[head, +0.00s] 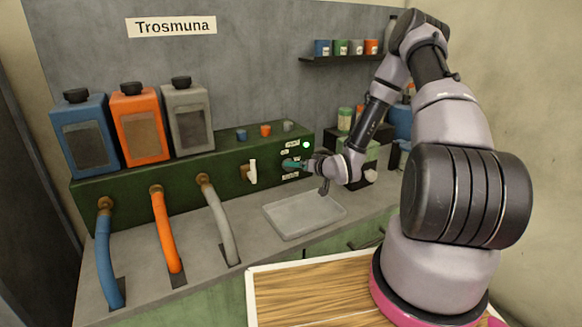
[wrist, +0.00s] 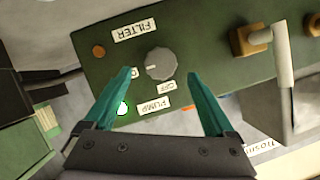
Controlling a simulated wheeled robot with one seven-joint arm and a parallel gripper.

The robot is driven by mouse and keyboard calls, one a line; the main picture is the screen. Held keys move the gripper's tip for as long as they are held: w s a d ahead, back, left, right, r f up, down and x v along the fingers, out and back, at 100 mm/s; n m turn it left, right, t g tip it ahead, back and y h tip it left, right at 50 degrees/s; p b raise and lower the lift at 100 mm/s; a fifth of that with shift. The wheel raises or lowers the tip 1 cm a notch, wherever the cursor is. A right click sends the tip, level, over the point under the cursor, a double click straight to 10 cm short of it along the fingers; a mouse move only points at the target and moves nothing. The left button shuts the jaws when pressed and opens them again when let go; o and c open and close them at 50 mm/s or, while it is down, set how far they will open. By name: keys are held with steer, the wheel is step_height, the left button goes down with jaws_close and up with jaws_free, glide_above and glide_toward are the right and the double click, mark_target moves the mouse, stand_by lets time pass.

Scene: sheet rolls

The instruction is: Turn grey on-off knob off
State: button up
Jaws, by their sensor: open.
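The grey round knob (wrist: 161,63) sits on the green panel's face in the wrist view. Its white mark points left in that view, towards a small label mostly hidden by my left finger. An OFF label (wrist: 166,86) is just below the knob. A PUMP label (wrist: 154,105) and a lit green lamp (wrist: 122,108) are nearby. My gripper (wrist: 160,74) is open, its teal fingers on either side of the knob. I cannot tell whether they touch it. In the head view my gripper (head: 292,164) is at the panel and hides the knob.
A FILTER label (wrist: 134,30) and an unlit brownish lamp (wrist: 98,51) sit beyond the knob. A tap with a white handle (head: 253,171) sticks out left of my gripper. A grey tray (head: 305,217) lies below on the counter. Bottles and hoses stand farther left.

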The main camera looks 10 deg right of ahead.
mark_target(290, 171)
steer(key=x, duration=0.6)
steer(key=shift+r, duration=0.1)
steer(key=shift+s, duration=0.1)
steer(key=c, duration=1.4)
steer(key=shift+o, duration=0.2)
